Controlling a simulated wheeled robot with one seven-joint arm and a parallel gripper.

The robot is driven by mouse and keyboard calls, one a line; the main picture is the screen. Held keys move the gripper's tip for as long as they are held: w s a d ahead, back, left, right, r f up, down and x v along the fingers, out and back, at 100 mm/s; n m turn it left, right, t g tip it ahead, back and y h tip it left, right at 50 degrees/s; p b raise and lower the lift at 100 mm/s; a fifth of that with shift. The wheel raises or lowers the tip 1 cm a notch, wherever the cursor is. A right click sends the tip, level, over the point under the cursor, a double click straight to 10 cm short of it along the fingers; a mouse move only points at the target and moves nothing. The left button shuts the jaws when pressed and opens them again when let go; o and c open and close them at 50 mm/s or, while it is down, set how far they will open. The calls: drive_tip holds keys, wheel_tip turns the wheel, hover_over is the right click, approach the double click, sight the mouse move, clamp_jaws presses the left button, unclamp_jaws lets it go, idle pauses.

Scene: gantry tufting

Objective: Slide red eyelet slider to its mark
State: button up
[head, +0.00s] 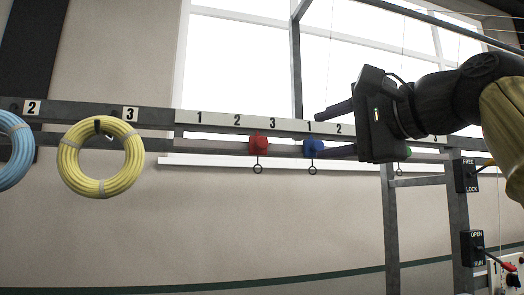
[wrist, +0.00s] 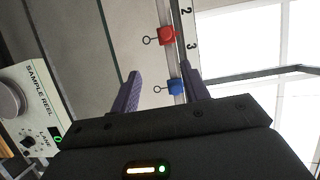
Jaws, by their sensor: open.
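The red eyelet slider (head: 258,144) sits on the rail, below and between numbers 2 and 3 of the left number strip (head: 218,120). A ring hangs under it. In the wrist view the red slider (wrist: 167,36) lies beyond my fingertips. My gripper (head: 322,132) is open, to the right of the red slider in the head view, with its fingers pointing left. In the wrist view the blue slider (wrist: 175,87) appears between the fingers of my gripper (wrist: 161,71); contact cannot be told. Which number is the red slider's mark cannot be told.
The blue slider (head: 313,148) hangs just right of the red one. A green slider (head: 407,153) is partly hidden behind my gripper. Yellow (head: 70,165) and blue (head: 8,172) coils hang at left. A FREE/LOCK switch (head: 467,175) and OPEN/RUN switch (head: 474,248) stand at right.

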sight(264, 143)
drive_tip(key=shift+s+r, duration=0.5)
drive_tip(key=shift+s, duration=0.2)
drive_tip(key=p+x, duration=0.3)
drive_tip(key=x, duration=0.2)
drive_tip(key=p+x, duration=0.3)
drive_tip(key=x, duration=0.2)
drive_tip(key=p+x, duration=0.4)
drive_tip(key=x, duration=0.1)
drive_tip(key=shift+w+a+r, duration=0.2)
drive_tip(key=shift+r, duration=0.2)
drive_tip(key=shift+w+a+f+p, duration=0.1)
drive_tip(key=shift+w+a+p, duration=0.3)
drive_tip(key=shift+w+p, duration=0.25)
drive_tip(key=shift+w+a+f, duration=0.1)
drive_tip(key=shift+a+f, duration=0.1)
